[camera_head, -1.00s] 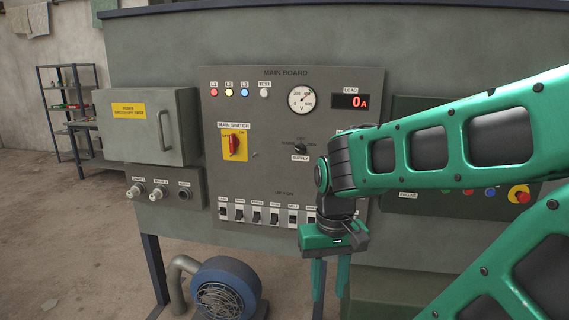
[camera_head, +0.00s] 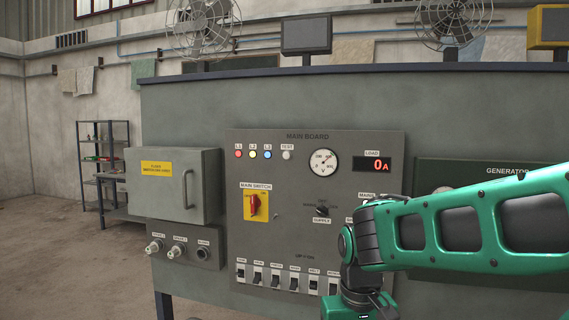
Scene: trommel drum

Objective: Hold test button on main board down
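The main board (camera_head: 340,232) is a grey panel on the front of a large grey-green cabinet. The test button (camera_head: 287,155) is a small pale round button under the label TEST, right of the red, yellow and blue lamps near the board's top left. Nothing touches it. My gripper's green body (camera_head: 358,306) shows at the bottom edge, below and right of the button and well apart from it. Its fingers are cut off by the frame. My green arm comes in from the right and hides the board's lower right part.
The board also carries a voltmeter (camera_head: 323,162), a load display (camera_head: 376,165) reading 0 A, a red main switch (camera_head: 254,206), a supply knob (camera_head: 321,210) and a row of breakers (camera_head: 276,281). A box with a handle (camera_head: 172,185) juts out at left. A generator panel (camera_head: 470,178) is at right.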

